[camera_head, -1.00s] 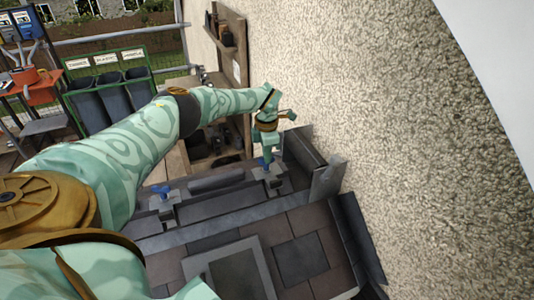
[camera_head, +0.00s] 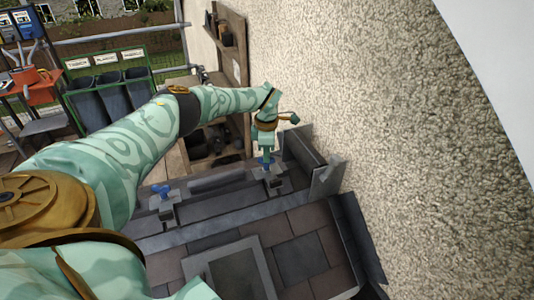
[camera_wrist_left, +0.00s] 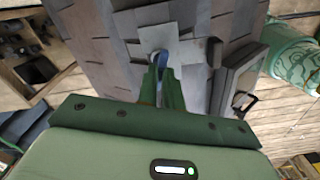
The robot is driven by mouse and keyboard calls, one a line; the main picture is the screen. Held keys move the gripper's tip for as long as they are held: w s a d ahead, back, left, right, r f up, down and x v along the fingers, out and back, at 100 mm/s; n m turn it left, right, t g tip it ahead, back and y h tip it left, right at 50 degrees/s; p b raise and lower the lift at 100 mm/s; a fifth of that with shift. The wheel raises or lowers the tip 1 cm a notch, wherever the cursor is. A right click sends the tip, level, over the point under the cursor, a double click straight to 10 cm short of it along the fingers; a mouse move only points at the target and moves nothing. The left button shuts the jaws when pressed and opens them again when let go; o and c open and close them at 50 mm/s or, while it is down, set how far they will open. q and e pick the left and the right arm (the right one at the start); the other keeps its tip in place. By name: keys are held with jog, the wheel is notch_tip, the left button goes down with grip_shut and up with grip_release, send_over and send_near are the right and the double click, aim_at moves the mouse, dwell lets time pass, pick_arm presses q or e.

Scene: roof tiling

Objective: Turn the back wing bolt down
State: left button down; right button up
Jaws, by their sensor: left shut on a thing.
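The back wing bolt (camera_head: 265,161), blue, stands on a grey clamp (camera_head: 272,178) near the rendered wall. My left gripper (camera_head: 264,154) points down from above and is shut on this bolt. In the left wrist view, a little blue of the bolt (camera_wrist_left: 161,57) shows between the green fingertips, which hide most of it. A second blue wing bolt (camera_head: 162,191) stands free on another grey clamp (camera_head: 163,203) to the left. My right gripper is not in view.
A grey metal strip (camera_head: 225,223) runs along the roof tiles (camera_head: 303,246). A framed roof window (camera_head: 228,272) lies in front. The rough wall (camera_head: 400,150) rises close on the right. Wooden shelving (camera_head: 231,45) and bins (camera_head: 115,95) stand behind.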

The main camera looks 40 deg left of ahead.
pick_arm(q)
jog(key=c, duration=1.5)
grip_release()
jog(key=shift+w+a+r, duration=0.1)
jog(key=shift+a+r, duration=0.05)
jog(key=shift+r, duration=0.05)
jog(key=shift+c, duration=0.2)
notch_tip(320, 180, up, 16)
